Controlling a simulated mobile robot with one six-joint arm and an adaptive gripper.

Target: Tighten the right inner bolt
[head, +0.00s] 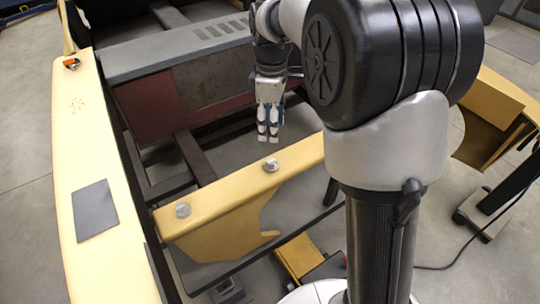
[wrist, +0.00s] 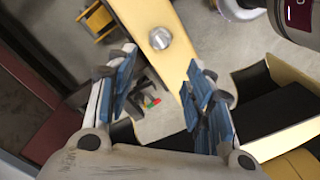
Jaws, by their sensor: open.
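Two silvery bolts stand on top of the yellow crossbeam (head: 226,188) in the head view. The left bolt (head: 183,210) is near the beam's left end. The right bolt (head: 271,165) is farther along, towards my arm. My gripper (head: 268,138) points down behind and above the right bolt, apart from it. In the wrist view one bolt (wrist: 160,38) shows on the beam (wrist: 172,62), beyond my open, empty gripper (wrist: 162,60), between the lines of its two blue-padded fingers. The beam's farther right part is hidden behind my arm in the head view.
A long yellow side rail (head: 95,240) with a dark plate (head: 95,209) runs along the left. A grey and dark red box-like structure (head: 180,50) stands behind my gripper. Open gaps show the floor below the beam. More yellow parts (head: 495,110) stand at the right.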

